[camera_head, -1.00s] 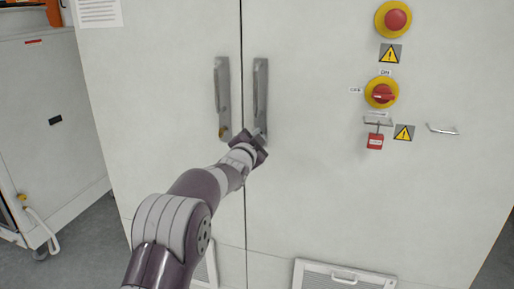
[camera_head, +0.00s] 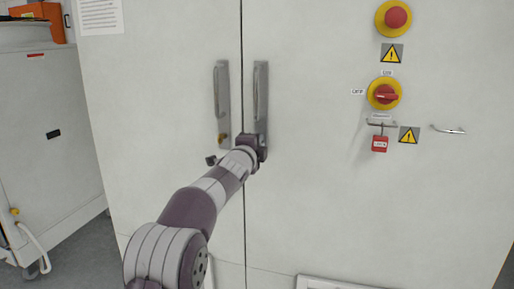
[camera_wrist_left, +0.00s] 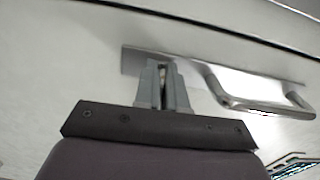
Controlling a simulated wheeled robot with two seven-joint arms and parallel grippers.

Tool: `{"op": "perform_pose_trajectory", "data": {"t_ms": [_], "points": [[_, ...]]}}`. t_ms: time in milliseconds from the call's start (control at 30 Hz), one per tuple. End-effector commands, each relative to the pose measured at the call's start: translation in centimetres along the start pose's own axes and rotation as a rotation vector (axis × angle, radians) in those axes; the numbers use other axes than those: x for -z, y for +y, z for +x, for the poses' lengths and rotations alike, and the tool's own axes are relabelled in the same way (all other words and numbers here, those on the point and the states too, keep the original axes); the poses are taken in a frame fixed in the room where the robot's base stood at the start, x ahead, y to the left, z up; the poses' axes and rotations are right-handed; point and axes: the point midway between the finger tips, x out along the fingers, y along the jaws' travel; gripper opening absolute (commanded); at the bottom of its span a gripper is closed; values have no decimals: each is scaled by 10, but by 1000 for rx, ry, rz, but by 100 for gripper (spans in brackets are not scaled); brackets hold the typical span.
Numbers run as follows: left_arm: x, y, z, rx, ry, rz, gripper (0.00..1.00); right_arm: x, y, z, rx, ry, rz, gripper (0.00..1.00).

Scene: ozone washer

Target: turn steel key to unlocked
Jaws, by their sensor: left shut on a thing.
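My left gripper (camera_head: 257,142) is at the lower end of the right door's handle plate (camera_head: 261,122). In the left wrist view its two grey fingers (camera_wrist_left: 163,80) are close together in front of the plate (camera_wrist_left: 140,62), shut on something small. This fits the steel key, but the fingers hide nearly all of it, so its angle cannot be told. The right door's handle (camera_head: 257,90) rises above the gripper and also shows beside the fingers in the left wrist view (camera_wrist_left: 250,98). My right gripper is in neither view.
The left door's handle plate (camera_head: 222,105) has a brass-coloured lock part (camera_head: 222,139) low on it. A red emergency button (camera_head: 396,17), a red rotary switch (camera_head: 386,94) and a red padlock (camera_head: 380,144) are on the right door. Another white cabinet (camera_head: 50,130) stands at left.

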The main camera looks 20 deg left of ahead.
Motion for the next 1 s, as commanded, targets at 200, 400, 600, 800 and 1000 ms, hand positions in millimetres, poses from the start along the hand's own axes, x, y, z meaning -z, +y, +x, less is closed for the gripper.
{"op": "perform_pose_trajectory", "data": {"t_ms": [200, 400, 600, 800, 1000], "points": [[0, 1, 0, -1, 1, 34, 0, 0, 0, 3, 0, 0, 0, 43], [0, 1, 0, -1, 1, 40, 0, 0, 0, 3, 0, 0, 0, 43], [0, 1, 0, -2, 1, 39, 0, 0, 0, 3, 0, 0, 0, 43], [0, 1, 0, -1, 1, 38, 31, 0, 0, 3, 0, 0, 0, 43], [0, 0, -2, 0, 0, 38, 31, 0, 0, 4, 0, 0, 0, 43]]}}
